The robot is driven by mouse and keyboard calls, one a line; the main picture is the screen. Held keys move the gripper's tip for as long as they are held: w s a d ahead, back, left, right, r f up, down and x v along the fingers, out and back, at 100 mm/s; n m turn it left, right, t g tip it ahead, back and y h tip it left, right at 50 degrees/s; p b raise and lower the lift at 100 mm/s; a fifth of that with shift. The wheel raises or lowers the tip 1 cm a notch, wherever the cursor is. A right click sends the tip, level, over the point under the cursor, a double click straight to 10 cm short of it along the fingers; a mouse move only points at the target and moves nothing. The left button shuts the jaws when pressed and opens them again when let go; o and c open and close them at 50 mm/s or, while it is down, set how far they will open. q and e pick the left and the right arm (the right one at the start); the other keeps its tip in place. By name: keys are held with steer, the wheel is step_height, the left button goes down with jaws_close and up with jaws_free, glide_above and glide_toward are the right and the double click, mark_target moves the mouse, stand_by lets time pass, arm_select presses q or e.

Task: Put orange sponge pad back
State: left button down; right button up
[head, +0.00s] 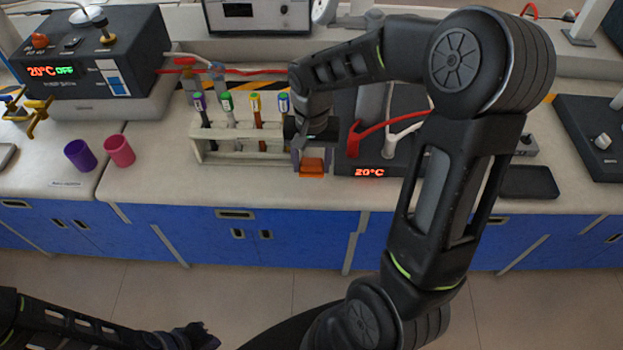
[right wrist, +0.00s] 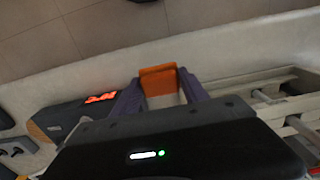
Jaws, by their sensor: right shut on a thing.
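The orange sponge pad (head: 313,168) is at the front of the bench, beside the right end of the tube rack. It also shows in the right wrist view (right wrist: 158,80), between the fingertips. My right gripper (head: 312,160) points down over the bench and is shut on the pad. In the head view its wrist hides part of the pad and fingers. I cannot tell whether the pad touches the bench top. My left gripper (head: 197,338) is low at the bottom left, away from the bench, and its fingers are too dark to read.
A white rack (head: 225,158) with several capped tubes stands just left of my right gripper. A heating device (head: 375,160) reading 20°C is close on the right. Purple (head: 80,155) and pink (head: 119,151) cups stand farther left. Bench top between cups and rack is clear.

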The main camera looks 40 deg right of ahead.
mark_target(312, 188)
steer(key=shift+f, duration=1.35)
steer(key=shift+f+p, duration=0.3)
steer(key=shift+f, duration=1.55)
steer(key=shift+f, duration=0.2)
steer(key=o, duration=1.2)
steer(key=shift+r, duration=0.1)
step_height(312, 188, up, 12)
steer(key=shift+r+b, duration=0.15)
steer(key=shift+b, duration=0.25)
